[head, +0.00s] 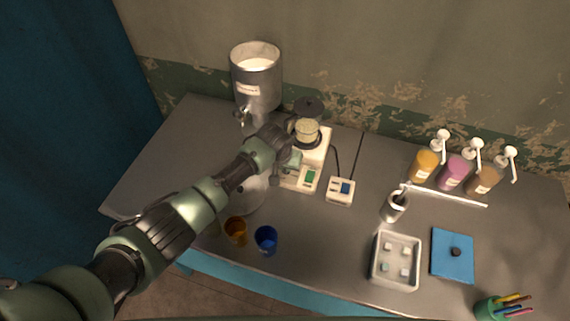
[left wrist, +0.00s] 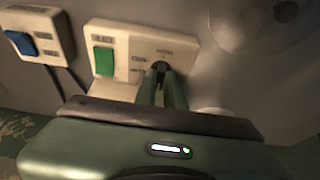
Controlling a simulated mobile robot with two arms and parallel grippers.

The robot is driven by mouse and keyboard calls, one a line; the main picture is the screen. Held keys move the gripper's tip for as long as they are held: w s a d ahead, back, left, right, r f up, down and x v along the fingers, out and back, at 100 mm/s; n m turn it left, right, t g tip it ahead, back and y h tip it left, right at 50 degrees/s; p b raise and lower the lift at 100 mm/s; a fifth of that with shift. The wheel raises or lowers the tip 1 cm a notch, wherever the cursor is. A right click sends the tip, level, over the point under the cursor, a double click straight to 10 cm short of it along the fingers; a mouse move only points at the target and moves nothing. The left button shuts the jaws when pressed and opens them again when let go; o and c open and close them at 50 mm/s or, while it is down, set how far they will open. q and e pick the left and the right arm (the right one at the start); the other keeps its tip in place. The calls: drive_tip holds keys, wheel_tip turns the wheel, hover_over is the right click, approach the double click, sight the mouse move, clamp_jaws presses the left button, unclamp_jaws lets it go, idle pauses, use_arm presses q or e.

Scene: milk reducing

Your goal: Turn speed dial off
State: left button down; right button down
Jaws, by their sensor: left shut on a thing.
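The speed dial is a small dark knob (left wrist: 160,66) on the front panel of the cream hot plate in the left wrist view. The hot plate (head: 322,152) stands in the middle of the table in the head view, with a green switch (head: 310,175) on its front; the switch also shows in the left wrist view (left wrist: 104,61). My left gripper (left wrist: 161,75) is shut on the knob, its fingers reaching the panel. In the head view, my left gripper (head: 289,167) is at the hot plate's front left, and my arm hides the dial. My right gripper is not in view.
A container of pale contents (head: 307,131) stands on the hot plate. A metal tank (head: 257,85) stands behind. A control box with a blue switch (head: 340,190) sits to the right. An orange cup (head: 236,231) and a blue cup (head: 265,240) stand near the front edge.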

use_arm(q)
drive_tip(key=shift+w+r, duration=0.1)
drive_tip(key=c, duration=1.5)
unclamp_jaws()
drive_tip(key=b+v, duration=0.1)
drive_tip(key=v, duration=0.6)
drive_tip(key=shift+r, duration=0.3)
drive_tip(key=shift+s, duration=0.25)
